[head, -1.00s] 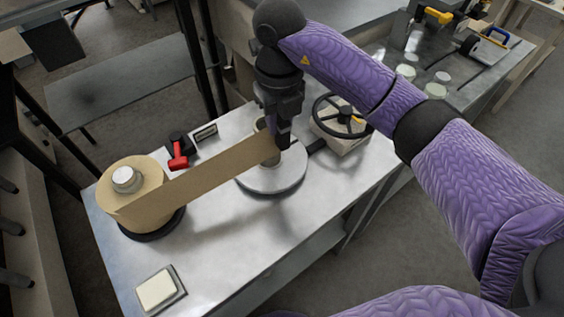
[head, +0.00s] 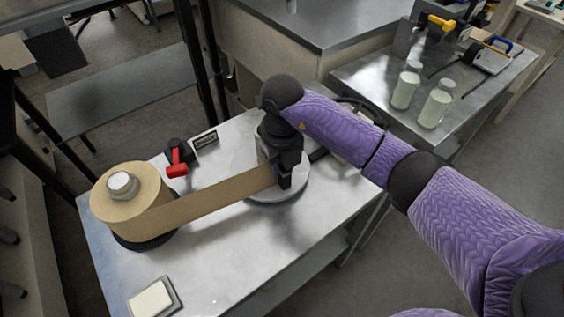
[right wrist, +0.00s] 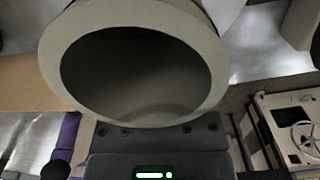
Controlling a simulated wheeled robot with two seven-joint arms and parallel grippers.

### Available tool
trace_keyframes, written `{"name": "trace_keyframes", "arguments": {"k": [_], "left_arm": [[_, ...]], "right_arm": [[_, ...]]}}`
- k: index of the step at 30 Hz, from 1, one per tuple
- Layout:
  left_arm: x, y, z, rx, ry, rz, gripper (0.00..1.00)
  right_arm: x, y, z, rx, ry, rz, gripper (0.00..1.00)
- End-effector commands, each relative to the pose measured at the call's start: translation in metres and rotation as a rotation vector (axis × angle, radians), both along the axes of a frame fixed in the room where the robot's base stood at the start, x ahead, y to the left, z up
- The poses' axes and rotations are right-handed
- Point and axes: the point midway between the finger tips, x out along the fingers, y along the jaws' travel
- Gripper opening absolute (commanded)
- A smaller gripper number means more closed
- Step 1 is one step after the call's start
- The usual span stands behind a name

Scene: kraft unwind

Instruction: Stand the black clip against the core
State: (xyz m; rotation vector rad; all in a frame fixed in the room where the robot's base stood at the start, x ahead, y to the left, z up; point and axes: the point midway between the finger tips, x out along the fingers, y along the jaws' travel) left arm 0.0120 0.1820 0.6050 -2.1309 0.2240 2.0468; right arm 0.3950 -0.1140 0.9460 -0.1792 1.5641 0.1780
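The core (right wrist: 205,98) is a hollow pale tube, seen open from above in the right wrist view. In the head view its side (head: 260,140) shows beside my right gripper, above a round metal plate (head: 262,194). My right gripper (head: 285,184) points down close against the core. A kraft paper strip (head: 220,197) runs from the large roll (head: 152,197) to the core and my gripper. I cannot make out the black clip; the dark shapes at the fingertips blend together. The fingers' opening and any contact with the core are hidden. My left gripper is out of view.
A red-handled black tool (head: 177,160) and a small dark block (head: 206,140) sit at the table's back edge. A pale pad in a tray (head: 152,299) lies at the front. A handwheel device (right wrist: 295,130) stands near the gripper. The front middle is clear.

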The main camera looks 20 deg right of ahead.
Motion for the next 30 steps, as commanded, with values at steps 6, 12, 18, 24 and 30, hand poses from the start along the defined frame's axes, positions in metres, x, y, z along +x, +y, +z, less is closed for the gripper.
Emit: {"name": "trace_keyframes", "arguments": {"k": [6, 12, 18, 24, 30], "left_arm": [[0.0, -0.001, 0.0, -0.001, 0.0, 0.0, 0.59], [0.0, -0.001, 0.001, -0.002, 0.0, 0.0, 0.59], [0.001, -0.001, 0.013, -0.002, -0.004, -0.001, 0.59], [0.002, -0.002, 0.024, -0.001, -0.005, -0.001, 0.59], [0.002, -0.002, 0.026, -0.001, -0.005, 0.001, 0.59]], "right_arm": [[0.0, 0.0, 0.0, 0.0, 0.0, 0.0, 0.64], [0.0, 0.0, 0.002, 0.0, -0.001, 0.0, 0.64], [0.001, 0.0, 0.043, 0.001, -0.008, 0.001, 0.64], [0.001, 0.0, 0.098, -0.001, -0.005, 0.0, 0.64], [0.0, 0.0, 0.122, 0.0, -0.002, 0.0, 0.64]]}}
